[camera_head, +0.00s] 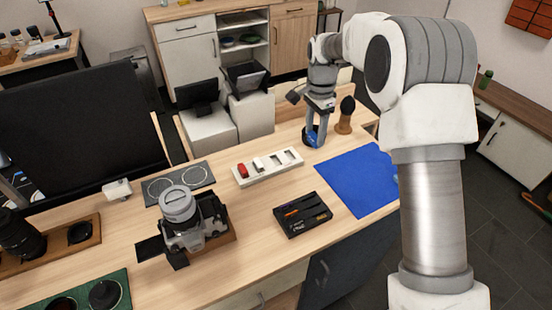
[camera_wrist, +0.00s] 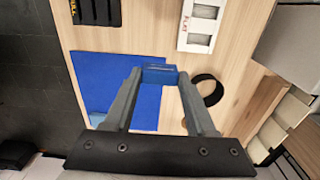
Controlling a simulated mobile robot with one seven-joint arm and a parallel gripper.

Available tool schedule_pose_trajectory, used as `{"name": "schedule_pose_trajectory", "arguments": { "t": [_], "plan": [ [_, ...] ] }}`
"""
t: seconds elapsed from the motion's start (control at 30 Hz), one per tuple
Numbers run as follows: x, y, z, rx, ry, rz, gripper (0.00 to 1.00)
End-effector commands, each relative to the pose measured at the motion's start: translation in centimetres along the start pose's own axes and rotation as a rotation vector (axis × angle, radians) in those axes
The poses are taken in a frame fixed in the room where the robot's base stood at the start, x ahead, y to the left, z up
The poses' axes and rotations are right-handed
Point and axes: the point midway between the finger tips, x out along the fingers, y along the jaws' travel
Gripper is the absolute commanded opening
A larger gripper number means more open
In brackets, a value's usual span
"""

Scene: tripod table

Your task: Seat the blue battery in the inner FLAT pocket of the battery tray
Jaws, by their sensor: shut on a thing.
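My gripper (camera_head: 313,138) is shut on the blue battery (camera_head: 309,141) above the table's far right part. In the wrist view the blue battery (camera_wrist: 160,74) sits between the two fingertips (camera_wrist: 160,82), over the blue mat's edge and bare wood. The white battery tray (camera_head: 266,180) lies left of and nearer than my gripper in the head view, apart from it. It holds a red block at its left end and pale blocks or pockets along it. In the wrist view the tray (camera_wrist: 181,40) shows at the top, with red FLAT lettering on its edge.
A dark ring (camera_wrist: 222,90) lies close to my gripper. A brown stand with a dark top (camera_head: 345,115) is just right of it. The blue mat (camera_head: 358,180), a black case (camera_head: 302,214) and a camera (camera_head: 183,222) are nearer. Bare wood lies between mat and tray.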

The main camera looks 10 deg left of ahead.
Motion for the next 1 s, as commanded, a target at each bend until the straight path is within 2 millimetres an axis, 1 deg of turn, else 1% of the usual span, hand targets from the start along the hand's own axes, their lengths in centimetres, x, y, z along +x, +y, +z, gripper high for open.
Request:
{"name": "schedule_pose_trajectory", "arguments": {
  "t": [0.03, 0.3, 0.4, 0.5, 0.67, 0.77, 0.9, 1.0],
  "plan": [
    [0.7, -0.6, 0.8, -0.006, -0.002, 0.002, 0.0],
    [4.3, -4.9, 5.2, -0.006, -0.002, 0.002, 0.0],
    [5.4, -6.2, 6.5, -0.004, -0.001, 0.001, 0.0],
    [6.2, -7.2, 7.4, -0.004, -0.001, 0.0, 0.0],
    [6.8, -7.6, 7.9, -0.001, -0.001, 0.0, 0.0],
    [7.8, -7.6, 7.9, -0.001, -0.002, 0.003, 0.0],
    [10.0, -7.6, 7.9, -0.002, -0.001, 0.003, 0.0],
    [10.6, -7.6, 7.9, -0.002, -0.001, 0.0, 0.0]
  ]
}}
